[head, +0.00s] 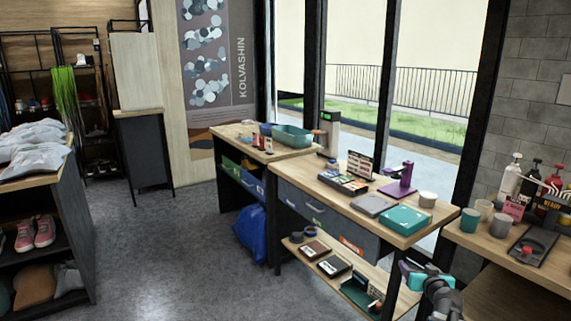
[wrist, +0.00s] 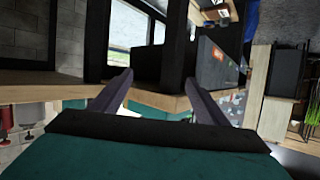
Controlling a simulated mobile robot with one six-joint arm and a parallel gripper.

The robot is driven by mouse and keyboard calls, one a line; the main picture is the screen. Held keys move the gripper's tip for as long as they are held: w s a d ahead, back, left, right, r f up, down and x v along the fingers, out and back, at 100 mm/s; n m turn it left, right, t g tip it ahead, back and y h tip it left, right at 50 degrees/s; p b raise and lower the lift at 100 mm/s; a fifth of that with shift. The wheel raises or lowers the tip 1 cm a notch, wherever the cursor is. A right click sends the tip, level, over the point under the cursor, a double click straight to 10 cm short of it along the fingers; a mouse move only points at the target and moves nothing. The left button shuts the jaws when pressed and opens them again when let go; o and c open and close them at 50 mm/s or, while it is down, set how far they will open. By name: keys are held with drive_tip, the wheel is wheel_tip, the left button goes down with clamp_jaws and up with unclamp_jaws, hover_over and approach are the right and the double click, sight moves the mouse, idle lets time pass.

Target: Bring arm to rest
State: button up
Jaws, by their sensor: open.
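My gripper (head: 408,268) shows at the lower right of the head view, in front of the workbench (head: 330,199) near its right end. In the wrist view my gripper (wrist: 158,82) has two dark fingers spread apart, with nothing held between them. Its teal body fills the bottom of that view. The wrist picture is turned over, with bench and shop parts beyond the fingers. The arm behind the gripper is mostly outside the head view.
A teal box (head: 404,219), a grey flat case (head: 373,205) and a purple stand (head: 400,183) are on the workbench. A right-hand counter (head: 478,238) holds bottles and cups. A shoe shelf (head: 62,225) stands left. The floor (head: 180,260) between is clear.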

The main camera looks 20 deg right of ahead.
drive_tip(key=w+a+f+n+y, duration=0.2)
drive_tip(key=w+a+f+y, duration=0.15)
drive_tip(key=a+f, duration=0.55)
drive_tip(key=s+a+f+n+g+y+p, duration=0.1)
drive_tip(key=a+f+n+g+y, duration=0.1)
drive_tip(key=a+f, duration=0.65)
drive_tip(key=s+a+f+n+g+y+p, duration=0.15)
drive_tip(key=a+f, duration=0.25)
drive_tip(key=a, duration=0.9)
drive_tip(key=s+a+f+n+g+y, duration=0.1)
drive_tip(key=a+f+g, duration=0.2)
drive_tip(key=a+f, duration=0.55)
drive_tip(key=s+a+f+n+g+p, duration=0.1)
drive_tip(key=s+a+f+g, duration=0.25)
drive_tip(key=s+a, duration=0.45)
drive_tip(key=s+a+f+n+g, duration=0.1)
drive_tip(key=s+a+f+g, duration=0.2)
drive_tip(key=s+a+f, duration=0.5)
drive_tip(key=s+d+r+m+g+h, duration=0.1)
drive_tip(key=s+d+g, duration=0.1)
drive_tip(key=s, duration=0.6)
drive_tip(key=s+d+m+g+h, duration=0.1)
drive_tip(key=s+d+m+g, duration=0.1)
drive_tip(key=s+d, duration=0.3)
drive_tip(key=s+g, duration=0.1)
drive_tip(key=s, duration=0.2)
drive_tip(key=shift+s+r+h, duration=0.15)
drive_tip(key=shift+r+h, duration=0.15)
drive_tip(key=shift+r, duration=0.1)
